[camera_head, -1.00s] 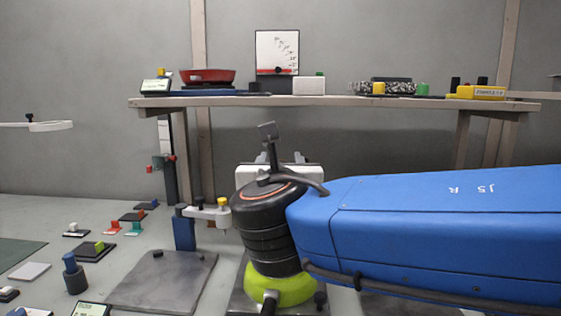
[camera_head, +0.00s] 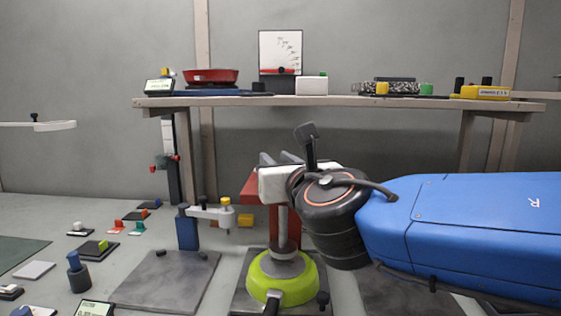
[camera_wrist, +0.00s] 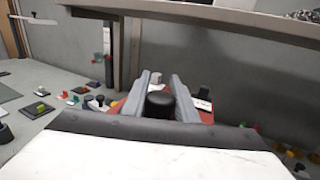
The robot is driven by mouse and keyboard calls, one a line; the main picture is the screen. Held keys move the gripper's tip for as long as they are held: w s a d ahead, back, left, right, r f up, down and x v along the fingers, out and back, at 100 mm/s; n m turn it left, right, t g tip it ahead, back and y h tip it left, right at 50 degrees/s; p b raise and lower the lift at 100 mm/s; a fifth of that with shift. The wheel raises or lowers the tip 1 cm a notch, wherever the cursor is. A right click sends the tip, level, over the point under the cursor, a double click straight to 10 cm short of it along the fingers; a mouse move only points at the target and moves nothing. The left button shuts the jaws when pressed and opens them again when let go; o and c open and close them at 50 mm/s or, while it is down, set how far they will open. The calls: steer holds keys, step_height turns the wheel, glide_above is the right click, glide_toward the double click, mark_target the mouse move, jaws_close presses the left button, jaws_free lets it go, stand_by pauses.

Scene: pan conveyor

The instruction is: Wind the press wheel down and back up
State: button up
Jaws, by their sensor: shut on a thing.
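My gripper (camera_head: 277,158) is in front of the press, with its white body in the middle of the head view and its two grey fingers pointing away. In the wrist view the fingers of my gripper (camera_wrist: 162,76) are closed on a black knob (camera_wrist: 160,103), with red press parts (camera_wrist: 203,115) behind. In the head view the red press frame (camera_head: 250,190) shows beside my gripper. A grey shaft (camera_head: 283,228) runs down to a grey dome in a lime-green ring (camera_head: 258,284). The wheel's rim is mostly hidden behind my gripper and wrist.
A shelf (camera_head: 340,102) behind carries a red pan (camera_head: 211,76), a gauge board (camera_head: 280,52) and small boxes. To the left stand a grey plate (camera_head: 165,283) with a blue post (camera_head: 187,230) and several small coloured blocks. My blue arm fills the right.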

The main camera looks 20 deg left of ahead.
steer(key=shift+s+a+n+g+y, duration=0.1)
steer(key=shift+n+g+y, duration=0.3)
steer(key=shift+n+y, duration=0.1)
steer(key=o, duration=1.1)
steer(key=shift+s, duration=0.1)
steer(key=v, duration=1.7)
